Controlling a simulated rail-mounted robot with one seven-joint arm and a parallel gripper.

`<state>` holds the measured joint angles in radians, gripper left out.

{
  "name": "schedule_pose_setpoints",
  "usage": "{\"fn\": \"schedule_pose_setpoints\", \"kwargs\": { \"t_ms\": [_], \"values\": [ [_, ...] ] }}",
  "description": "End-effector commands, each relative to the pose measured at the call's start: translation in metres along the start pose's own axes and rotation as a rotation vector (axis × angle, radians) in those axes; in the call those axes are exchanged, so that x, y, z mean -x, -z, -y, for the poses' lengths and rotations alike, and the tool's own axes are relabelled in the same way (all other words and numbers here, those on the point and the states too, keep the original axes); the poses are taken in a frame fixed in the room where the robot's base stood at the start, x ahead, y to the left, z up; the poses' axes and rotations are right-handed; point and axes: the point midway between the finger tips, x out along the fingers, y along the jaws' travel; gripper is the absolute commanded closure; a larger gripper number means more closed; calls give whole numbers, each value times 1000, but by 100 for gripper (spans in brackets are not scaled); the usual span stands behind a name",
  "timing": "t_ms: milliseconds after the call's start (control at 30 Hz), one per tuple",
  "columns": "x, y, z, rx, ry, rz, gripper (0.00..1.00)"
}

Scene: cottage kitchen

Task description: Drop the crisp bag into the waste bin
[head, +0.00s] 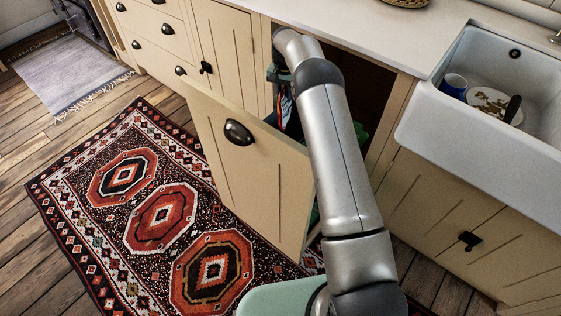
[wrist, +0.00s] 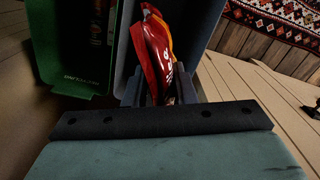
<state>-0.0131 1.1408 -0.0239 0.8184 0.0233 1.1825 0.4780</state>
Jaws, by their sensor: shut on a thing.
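My gripper (wrist: 160,86) is shut on the red crisp bag (wrist: 156,50), which has white lettering and an orange-yellow edge. The bag hangs beyond the fingers, in front of the opening of a grey-blue bin (wrist: 203,22) in the wrist view. Whether the bag is inside the rim or just above it I cannot tell. A green bin (wrist: 62,82) with pale lettering is beside it on the left. In the head view my arm reaches into the open cupboard under the worktop; a small red part of the bag (head: 287,112) shows behind the door, and the gripper is mostly hidden.
The cupboard door (head: 255,170) stands open to the left of my arm, close to it. The white sink (head: 430,125) on the right holds a blue mug (head: 454,84) and a dirty plate (head: 490,100). A patterned rug (head: 160,210) covers the floor.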

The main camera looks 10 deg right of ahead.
Motion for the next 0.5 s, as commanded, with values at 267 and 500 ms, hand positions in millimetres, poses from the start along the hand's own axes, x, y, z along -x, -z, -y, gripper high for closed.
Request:
{"fn": "schedule_pose_setpoints", "kwargs": {
  "t_ms": [267,500],
  "values": [
    [-36,0,0,1,0,1,100],
    [-51,0,0,1,0,1,100]
  ]
}}
